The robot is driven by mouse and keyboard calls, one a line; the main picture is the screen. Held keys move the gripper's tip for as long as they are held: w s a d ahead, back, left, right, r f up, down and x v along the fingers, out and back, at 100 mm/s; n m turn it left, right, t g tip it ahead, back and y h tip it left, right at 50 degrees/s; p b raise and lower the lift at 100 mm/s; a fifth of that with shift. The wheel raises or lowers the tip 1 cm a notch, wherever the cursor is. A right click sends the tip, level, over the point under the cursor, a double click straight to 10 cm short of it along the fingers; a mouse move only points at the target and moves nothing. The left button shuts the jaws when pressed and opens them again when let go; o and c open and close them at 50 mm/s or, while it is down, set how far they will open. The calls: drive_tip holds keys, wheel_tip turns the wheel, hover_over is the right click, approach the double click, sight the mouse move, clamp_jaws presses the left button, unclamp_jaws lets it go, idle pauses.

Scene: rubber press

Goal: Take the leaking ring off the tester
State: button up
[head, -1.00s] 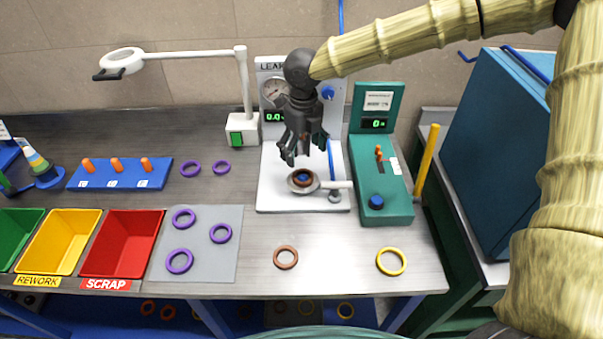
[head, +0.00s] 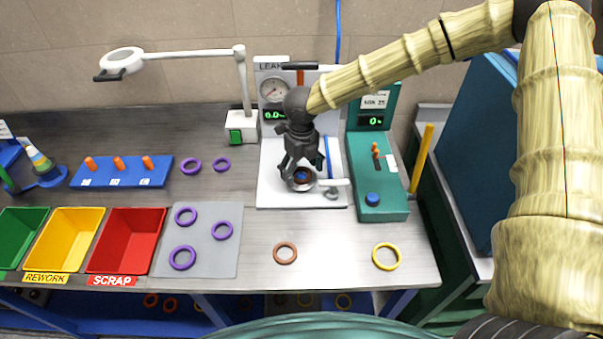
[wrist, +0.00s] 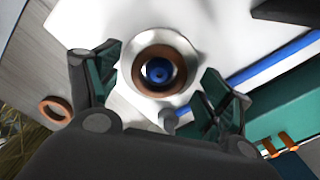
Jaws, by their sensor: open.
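The leak tester (head: 268,192) has a white base, a gauge and a small display on its back panel. A brown ring (wrist: 137,72) sits on its round metal seat (wrist: 185,112), around a blue centre plug (wrist: 159,72). My gripper (head: 301,180) is directly above the seat, pointing down, and partly hides the ring in the head view. In the wrist view my gripper (wrist: 165,90) is open, with one finger on each side of the ring. I cannot tell whether the fingertips touch it.
A red scrap bin (head: 127,241), a yellow rework bin (head: 62,238) and a green bin (head: 18,238) stand at the left. Purple rings lie on a grey mat (head: 215,258). A loose brown ring (head: 285,253) and a yellow ring (head: 386,256) lie in front. A green device (head: 380,210) stands right.

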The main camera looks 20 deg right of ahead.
drive_tip(key=c, duration=1)
drive_tip(key=shift+o, duration=0.2)
